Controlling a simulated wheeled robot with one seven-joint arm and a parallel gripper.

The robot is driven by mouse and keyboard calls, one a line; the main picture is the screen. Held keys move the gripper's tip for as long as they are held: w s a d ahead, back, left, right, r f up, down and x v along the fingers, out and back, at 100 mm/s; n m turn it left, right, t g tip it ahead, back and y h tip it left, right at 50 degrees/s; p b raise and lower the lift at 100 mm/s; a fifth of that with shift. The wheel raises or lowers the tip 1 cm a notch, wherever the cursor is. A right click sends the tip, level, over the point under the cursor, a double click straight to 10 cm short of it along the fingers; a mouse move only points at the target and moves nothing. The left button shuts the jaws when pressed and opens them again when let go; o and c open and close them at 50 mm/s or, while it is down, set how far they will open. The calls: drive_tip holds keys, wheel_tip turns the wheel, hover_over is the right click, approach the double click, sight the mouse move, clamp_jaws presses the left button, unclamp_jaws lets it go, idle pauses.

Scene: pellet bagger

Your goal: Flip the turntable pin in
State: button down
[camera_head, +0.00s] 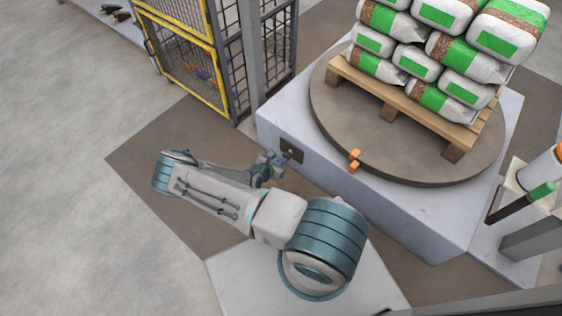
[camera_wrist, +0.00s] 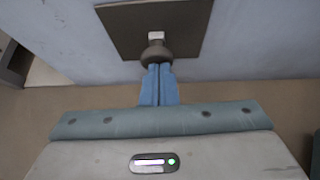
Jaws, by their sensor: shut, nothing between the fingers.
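The turntable (camera_head: 335,105) is a round brown disc on a pale grey base (camera_head: 420,215). A dark square plate (camera_head: 291,147) is fixed on the base's side face, left of the disc. In the wrist view the plate (camera_wrist: 120,30) carries a small pale block and a round brown-grey knob (camera_wrist: 156,50), which looks like the turntable pin. My gripper (camera_wrist: 158,70) is shut with nothing between its blue fingers. Its fingertips are right at the knob; I cannot tell whether they touch it. In the head view my gripper (camera_head: 282,160) is in front of the plate.
A wooden pallet (camera_head: 392,100) stacked with white and green bags (camera_head: 440,55) stands on the turntable. Orange blocks (camera_head: 354,161) sit at the disc's near edge. A yellow-framed mesh cage (camera_head: 190,65) stands at upper left. A green-capped post (camera_head: 525,200) stands at right. Floor at left is clear.

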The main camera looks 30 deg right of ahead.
drive_tip(key=shift+w+d+r, duration=0.15)
drive_tip(key=shift+d, duration=0.05)
drive_tip(key=a+f+p+v, duration=0.1)
drive_tip(key=f+p+v, duration=0.1)
drive_tip(key=v, duration=1.1)
drive_tip(key=shift+s+a+p, duration=0.35)
drive_tip(key=shift+s+p, duration=0.1)
drive_tip(key=shift+p, duration=0.35)
drive_tip(key=shift+r, duration=0.2)
